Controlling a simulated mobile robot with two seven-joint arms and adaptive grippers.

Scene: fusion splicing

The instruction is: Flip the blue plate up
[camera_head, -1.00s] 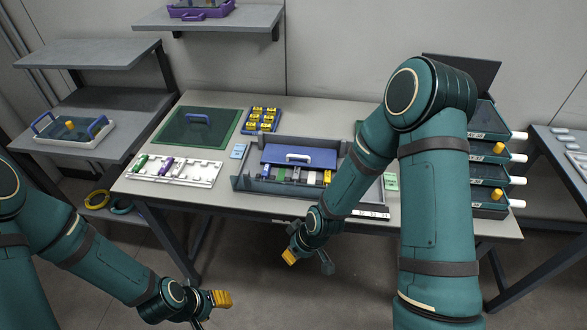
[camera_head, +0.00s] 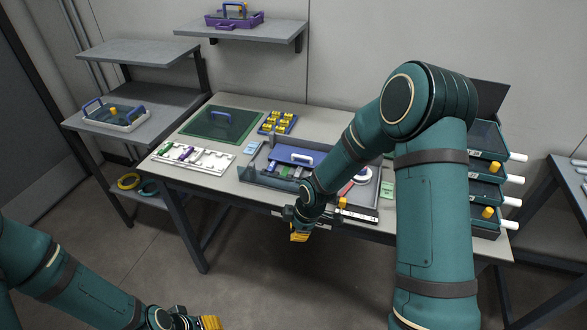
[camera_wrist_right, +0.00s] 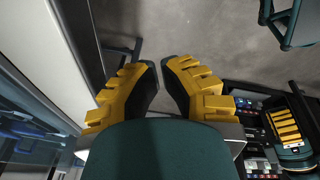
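The blue plate (camera_head: 283,154), with a white handle on it, lies at the back of a grey open tray (camera_head: 257,182) on the table. My right forearm hides part of the tray's right side. My right gripper (camera_head: 299,237) is in front of the table's front edge, apart from the plate. In the right wrist view its yellow fingers (camera_wrist_right: 160,68) have a narrow gap between the tips with nothing in it. My left gripper (camera_head: 208,323) is low at the bottom edge, over the floor, and partly cut off.
A white rack (camera_head: 212,170), a green mat with a blue handle (camera_head: 213,127) and a blue tray of yellow pieces (camera_head: 277,123) are left of and behind the grey tray. Stacked trays (camera_head: 483,187) stand far right.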

